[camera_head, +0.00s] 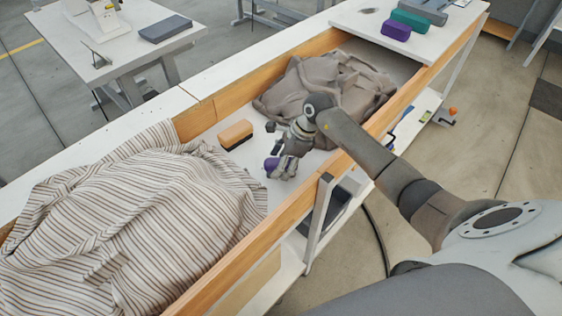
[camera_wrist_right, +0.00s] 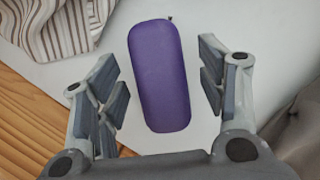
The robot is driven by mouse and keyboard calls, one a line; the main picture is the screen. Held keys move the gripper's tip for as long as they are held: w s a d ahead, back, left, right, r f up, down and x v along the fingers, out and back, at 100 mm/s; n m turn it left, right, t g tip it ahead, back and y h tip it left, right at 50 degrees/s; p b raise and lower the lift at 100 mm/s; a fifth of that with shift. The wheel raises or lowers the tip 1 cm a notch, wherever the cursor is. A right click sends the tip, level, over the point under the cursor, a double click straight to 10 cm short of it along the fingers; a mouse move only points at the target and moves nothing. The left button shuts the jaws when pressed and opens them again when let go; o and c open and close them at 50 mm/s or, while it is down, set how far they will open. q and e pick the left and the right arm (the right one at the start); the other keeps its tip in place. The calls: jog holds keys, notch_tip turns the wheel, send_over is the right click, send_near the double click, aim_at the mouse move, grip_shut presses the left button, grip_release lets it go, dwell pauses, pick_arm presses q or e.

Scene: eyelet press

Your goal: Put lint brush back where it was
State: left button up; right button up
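A purple, rounded oblong piece (camera_wrist_right: 160,75) lies on the white surface in the right wrist view, with a small dark loop at its far end. In the head view its purple end (camera_head: 271,164) shows beside my right gripper (camera_head: 281,168), which partly hides it. My right gripper (camera_wrist_right: 161,92) is open, its fingers on either side of the purple piece with gaps on both sides. A tan-topped block with a dark underside (camera_head: 236,134), brush-like, lies left of the gripper. I cannot tell for certain which of these is the lint brush. My left gripper is not in view.
A striped cloth (camera_head: 130,220) is heaped at the left of the wood-edged trough, and a grey-brown cloth (camera_head: 320,85) at the far end. On the white end surface (camera_head: 360,22) stand a purple block (camera_head: 396,31), a teal block (camera_head: 410,20) and a grey case (camera_head: 424,9).

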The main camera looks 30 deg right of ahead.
jog(key=shift+r, duration=0.25)
jog(key=v, duration=1.2)
